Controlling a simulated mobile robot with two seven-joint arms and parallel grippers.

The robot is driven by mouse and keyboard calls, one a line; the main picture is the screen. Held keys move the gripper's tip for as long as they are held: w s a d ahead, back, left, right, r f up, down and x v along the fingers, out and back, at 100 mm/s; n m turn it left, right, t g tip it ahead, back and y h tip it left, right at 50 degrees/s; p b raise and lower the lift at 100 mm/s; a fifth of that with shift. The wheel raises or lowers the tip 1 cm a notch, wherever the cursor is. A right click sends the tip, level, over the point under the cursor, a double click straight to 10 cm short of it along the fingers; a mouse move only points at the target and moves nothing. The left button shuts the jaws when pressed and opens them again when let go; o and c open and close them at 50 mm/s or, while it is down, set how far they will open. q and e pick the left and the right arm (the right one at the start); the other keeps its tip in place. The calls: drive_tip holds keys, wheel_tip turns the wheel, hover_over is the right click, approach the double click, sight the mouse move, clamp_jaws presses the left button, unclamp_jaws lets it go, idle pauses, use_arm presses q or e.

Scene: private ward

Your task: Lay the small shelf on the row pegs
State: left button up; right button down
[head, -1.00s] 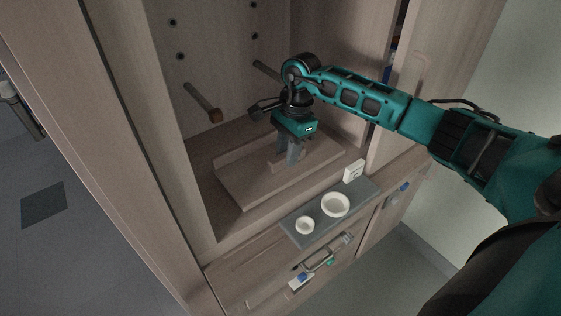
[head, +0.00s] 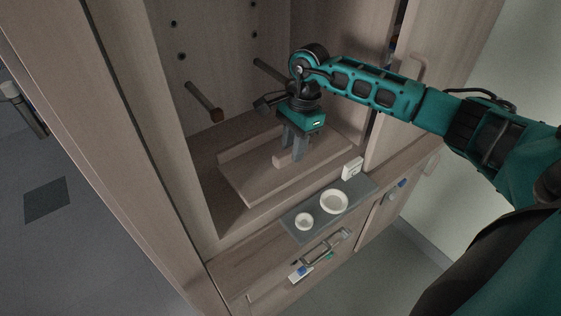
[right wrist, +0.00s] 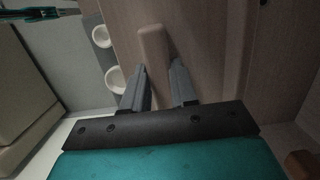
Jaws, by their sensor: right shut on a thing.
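The small shelf (head: 250,187), a pale wooden board with a raised bar (head: 279,160) on top, lies low in the open cabinet, apparently on its floor. Two row pegs (head: 203,100) (head: 270,71) stick out above it, the nearer with a brown end. My right gripper (head: 295,157) points down over the board and is shut on the bar. In the right wrist view the bar (right wrist: 153,48) runs up from between the two grey fingers (right wrist: 160,85); the fingers' grip is partly hidden. The left gripper cannot be made out in either view.
Cabinet side walls stand close on both sides. The space above the board is free around the pegs.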

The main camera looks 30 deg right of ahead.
drive_tip(key=shift+s, duration=0.55)
drive_tip(key=shift+r, duration=0.15)
wheel_tip(320, 180, up, 14)
idle(0.9)
drive_tip(key=shift+w, duration=0.1)
